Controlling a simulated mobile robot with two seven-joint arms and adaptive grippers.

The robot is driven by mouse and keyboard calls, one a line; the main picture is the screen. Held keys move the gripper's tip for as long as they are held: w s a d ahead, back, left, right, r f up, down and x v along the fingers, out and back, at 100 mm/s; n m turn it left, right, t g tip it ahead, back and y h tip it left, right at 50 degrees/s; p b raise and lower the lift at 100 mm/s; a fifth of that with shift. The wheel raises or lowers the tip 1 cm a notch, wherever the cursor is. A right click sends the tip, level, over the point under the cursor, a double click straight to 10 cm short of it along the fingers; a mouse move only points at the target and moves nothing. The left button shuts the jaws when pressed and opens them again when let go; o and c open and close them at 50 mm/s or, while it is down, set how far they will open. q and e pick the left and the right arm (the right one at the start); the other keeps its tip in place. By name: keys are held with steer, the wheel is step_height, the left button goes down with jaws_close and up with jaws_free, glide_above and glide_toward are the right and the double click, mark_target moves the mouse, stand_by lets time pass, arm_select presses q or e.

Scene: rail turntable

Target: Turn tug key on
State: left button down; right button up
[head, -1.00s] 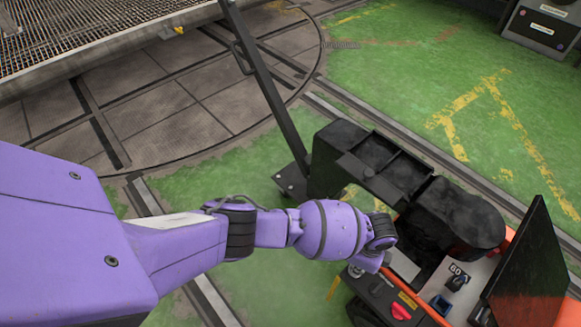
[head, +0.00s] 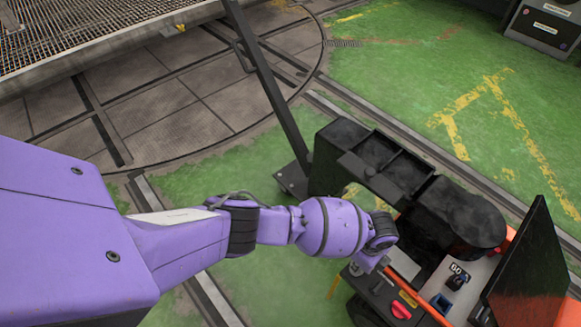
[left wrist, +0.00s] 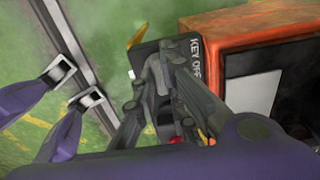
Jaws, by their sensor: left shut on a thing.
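The tug (head: 437,306) is orange with a black control panel (head: 379,301) at the lower right of the head view. In the left wrist view, the black panel (left wrist: 143,58) carries white lettering reading KEY and what looks like OFF (left wrist: 197,58). My left gripper (left wrist: 168,62) is at this panel, its dark fingers closed together on the tug key. The key itself is hidden between the fingers, so its angle cannot be told. In the head view, my left gripper (head: 372,263) is mostly hidden by its own wrist at the panel's upper edge. My right gripper is not seen.
The tug's black seat (head: 457,212) and a dark upright screen (head: 531,270) stand close to the right of the arm. A dark bar (head: 268,90) slants down towards the tug. Rails (head: 205,292) cross the green floor.

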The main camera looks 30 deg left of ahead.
arm_select(q)
steer(key=shift+w+d+r, duration=0.1)
steer(key=shift+d, duration=0.05)
steer(key=c, duration=1.8)
jaws_free()
steer(key=shift+r, duration=0.2)
step_height(320, 180, up, 12)
steer(key=shift+f, duration=0.15)
